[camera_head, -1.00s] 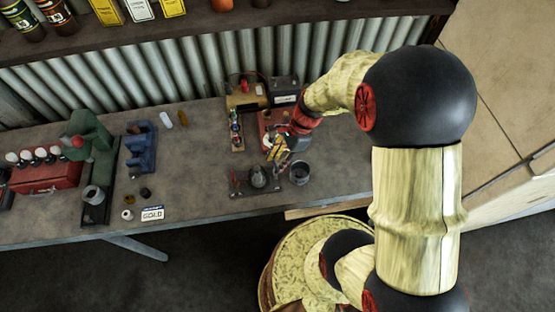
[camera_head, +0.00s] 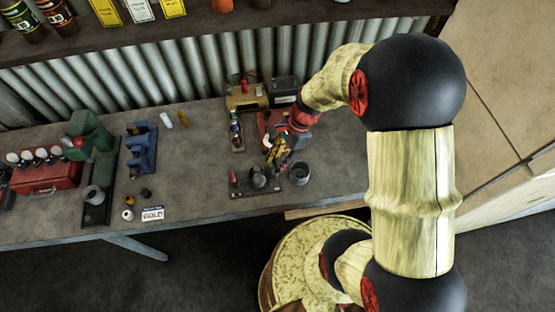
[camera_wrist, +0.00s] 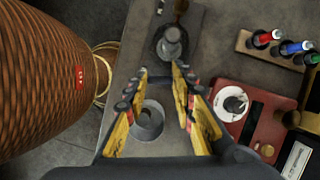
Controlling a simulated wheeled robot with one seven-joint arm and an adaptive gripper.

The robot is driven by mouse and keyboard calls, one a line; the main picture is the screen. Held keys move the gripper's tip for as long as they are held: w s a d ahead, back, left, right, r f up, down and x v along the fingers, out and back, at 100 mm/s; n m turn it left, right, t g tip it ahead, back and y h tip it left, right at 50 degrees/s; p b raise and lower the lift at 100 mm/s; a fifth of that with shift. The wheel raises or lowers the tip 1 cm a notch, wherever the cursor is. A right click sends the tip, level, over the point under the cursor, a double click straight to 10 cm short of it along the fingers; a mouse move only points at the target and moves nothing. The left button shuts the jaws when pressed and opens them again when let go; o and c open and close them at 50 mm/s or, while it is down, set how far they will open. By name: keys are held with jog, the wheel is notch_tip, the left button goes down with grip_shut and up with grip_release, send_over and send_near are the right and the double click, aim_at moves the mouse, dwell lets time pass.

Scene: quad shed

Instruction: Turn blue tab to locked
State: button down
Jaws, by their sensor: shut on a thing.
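My gripper (camera_head: 270,160) has yellow and black fingers and is over the right part of the bench, at a dark plate (camera_head: 240,192) with a grey round part (camera_head: 258,178). In the wrist view the fingers (camera_wrist: 160,74) stand a little apart, with their tips near the plate and its grey round part (camera_wrist: 170,42). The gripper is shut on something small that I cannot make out. No blue tab shows clearly; it may be hidden between or behind the fingers. A grey cup (camera_wrist: 148,120) shows below, between the fingers.
The cup (camera_head: 299,173) stands right of the plate. A wooden rack (camera_wrist: 258,52) with red, blue and green-topped items and a red tray (camera_wrist: 225,115) are close by. A blue fixture (camera_head: 141,150) and green press (camera_head: 92,135) stand at left.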

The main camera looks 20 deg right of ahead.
jog(key=n+g, duration=0.1)
jog(key=n, duration=0.2)
jog(key=n+g+p, duration=0.1)
jog(key=n, duration=0.3)
jog(key=shift+w+a+g+h+p, duration=0.1)
jog(key=shift+w+g+h+p, duration=0.1)
jog(key=shift+g+h+p, duration=0.15)
jog(key=n+g+h, duration=0.1)
jog(key=n, duration=0.2)
jog(key=shift+w+n+p, duration=0.1)
jog(key=shift+n+p, duration=0.2)
jog(key=shift+p, duration=0.05)
jog(key=shift+a+n+g+h, duration=0.2)
jog(key=shift+n+h, duration=0.45)
jog(key=shift+n, duration=1.05)
jog(key=shift+n+p, duration=0.3)
jog(key=c, duration=1.6)
grip_release()
jog(key=shift+o, duration=0.6)
jog(key=v, duration=1.2)
